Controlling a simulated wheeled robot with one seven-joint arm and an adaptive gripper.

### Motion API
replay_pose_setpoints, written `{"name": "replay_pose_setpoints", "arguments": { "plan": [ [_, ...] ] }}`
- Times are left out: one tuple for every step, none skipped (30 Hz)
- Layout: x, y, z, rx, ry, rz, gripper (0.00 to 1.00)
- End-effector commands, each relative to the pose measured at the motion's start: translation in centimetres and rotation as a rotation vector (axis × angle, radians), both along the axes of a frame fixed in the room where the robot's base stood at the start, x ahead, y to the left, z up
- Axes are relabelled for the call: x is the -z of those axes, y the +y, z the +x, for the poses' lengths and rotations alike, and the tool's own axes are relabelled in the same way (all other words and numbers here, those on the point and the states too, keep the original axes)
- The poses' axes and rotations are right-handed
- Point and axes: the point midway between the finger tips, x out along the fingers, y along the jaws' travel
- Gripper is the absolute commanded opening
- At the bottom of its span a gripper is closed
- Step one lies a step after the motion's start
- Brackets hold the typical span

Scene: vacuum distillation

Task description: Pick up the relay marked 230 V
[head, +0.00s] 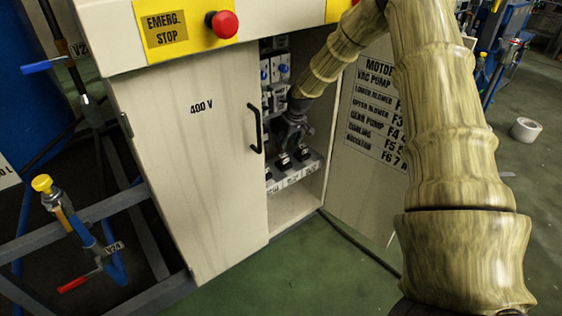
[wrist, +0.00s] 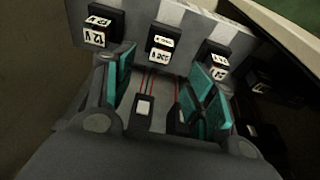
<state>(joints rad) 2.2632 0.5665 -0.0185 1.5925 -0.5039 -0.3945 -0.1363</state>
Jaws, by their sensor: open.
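Three small dark relays with white labels sit in a row on a light strip inside the cabinet. In the wrist view the left one (wrist: 97,30) reads 12 V. The middle relay (wrist: 161,48) has a label that seems to read 230 V, though it is small and blurred. The right relay (wrist: 216,62) has a label I cannot read surely. My gripper (wrist: 163,68) is open, its teal pads on either side of the middle relay's column and short of it, with nothing between them. In the head view my gripper (head: 293,130) is inside the cabinet, above the relay row.
The cabinet's 400 V door (head: 190,150) stands left of the opening, and an open labelled door (head: 372,140) is on the right. More switchgear (head: 274,70) is above my gripper. A red emergency stop button (head: 222,24) is on top. Thin red wires (wrist: 148,84) show between the fingers.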

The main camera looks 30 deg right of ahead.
Motion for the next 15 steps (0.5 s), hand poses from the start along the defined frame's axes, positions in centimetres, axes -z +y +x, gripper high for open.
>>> {"name": "replay_pose_setpoints", "arguments": {
  "plan": [
    [1.1, -0.2, 0.0, 0.003, 0.002, 0.001, 0.55],
    [1.5, -0.2, 0.1, 0.004, 0.003, 0.001, 0.55],
    [2.0, -0.2, 0.2, 0.005, 0.002, 0.001, 0.55],
    [2.3, -0.2, 0.4, 0.005, 0.001, 0.001, 0.55],
    [2.6, -0.2, 0.4, 0.005, 0.002, 0.001, 0.55],
    [3.0, -0.2, 0.5, 0.005, 0.002, 0.001, 0.55],
    [3.1, -0.2, 0.6, 0.005, 0.002, 0.001, 0.55],
    [3.2, -0.2, 0.6, 0.006, 0.001, 0.002, 0.55],
    [3.4, -0.2, 0.7, 0.005, 0.001, 0.001, 0.55],
    [3.5, -0.2, 0.7, 0.005, 0.001, 0.001, 0.55],
    [3.6, -0.2, 0.8, 0.005, 0.001, 0.001, 0.55],
    [3.8, -0.1, 0.8, 0.005, 0.001, 0.001, 0.55],
    [4.0, -0.1, 0.9, 0.005, 0.001, 0.001, 0.55],
    [4.3, 0.0, 1.0, 0.004, 0.001, 0.001, 0.55],
    [4.8, 0.0, 1.2, 0.003, 0.001, 0.001, 0.55]
  ]
}}
